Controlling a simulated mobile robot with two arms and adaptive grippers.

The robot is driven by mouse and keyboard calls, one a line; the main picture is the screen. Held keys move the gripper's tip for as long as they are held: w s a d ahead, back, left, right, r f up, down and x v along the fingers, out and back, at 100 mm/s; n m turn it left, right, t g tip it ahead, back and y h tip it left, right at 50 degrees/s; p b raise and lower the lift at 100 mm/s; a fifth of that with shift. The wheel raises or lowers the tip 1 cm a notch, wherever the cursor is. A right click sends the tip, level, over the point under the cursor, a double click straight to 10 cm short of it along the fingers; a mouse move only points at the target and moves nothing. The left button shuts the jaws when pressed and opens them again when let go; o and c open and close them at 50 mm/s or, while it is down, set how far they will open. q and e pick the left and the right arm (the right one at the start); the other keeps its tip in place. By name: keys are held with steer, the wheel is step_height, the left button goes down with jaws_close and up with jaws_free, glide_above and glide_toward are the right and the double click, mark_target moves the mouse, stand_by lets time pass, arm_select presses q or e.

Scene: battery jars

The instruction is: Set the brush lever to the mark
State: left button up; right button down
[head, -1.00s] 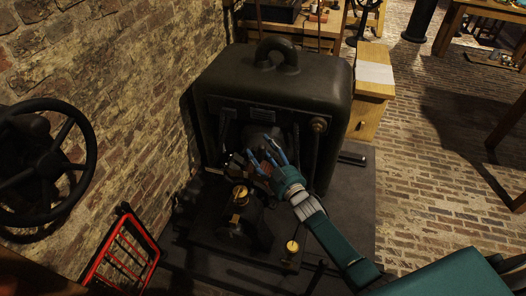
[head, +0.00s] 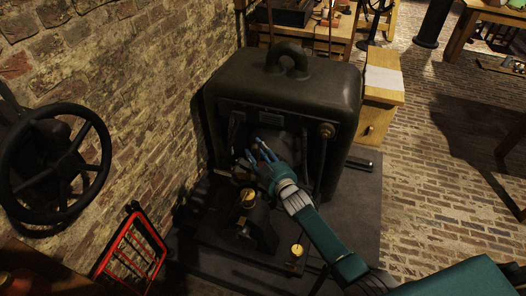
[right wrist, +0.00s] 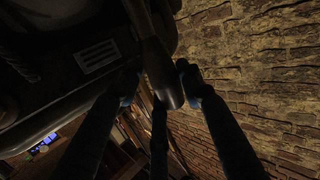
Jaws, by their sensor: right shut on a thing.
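The dark machine (head: 285,85) with a loop handle on top stands by the brick wall. My right gripper (head: 257,156) reaches into its open front. The right wrist view shows my right gripper (right wrist: 155,85) with its fingers around a dark, rounded bar, which I take to be the brush lever (right wrist: 165,75). The gripper is shut on this bar. In the head view the lever is hidden or too dark to tell from the parts around the fingers. I cannot make out the mark. My left gripper is in neither view.
A black handwheel (head: 60,165) is on the wall at left, above a red frame (head: 128,250). Brass-topped parts (head: 248,198) stand before the machine. A wooden cabinet (head: 378,110) is close at its right. The brick floor (head: 430,190) further right is open.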

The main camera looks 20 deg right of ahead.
steer(key=c, duration=1.1)
jaws_free()
steer(key=v, duration=1.2)
steer(key=shift+d, duration=0.15)
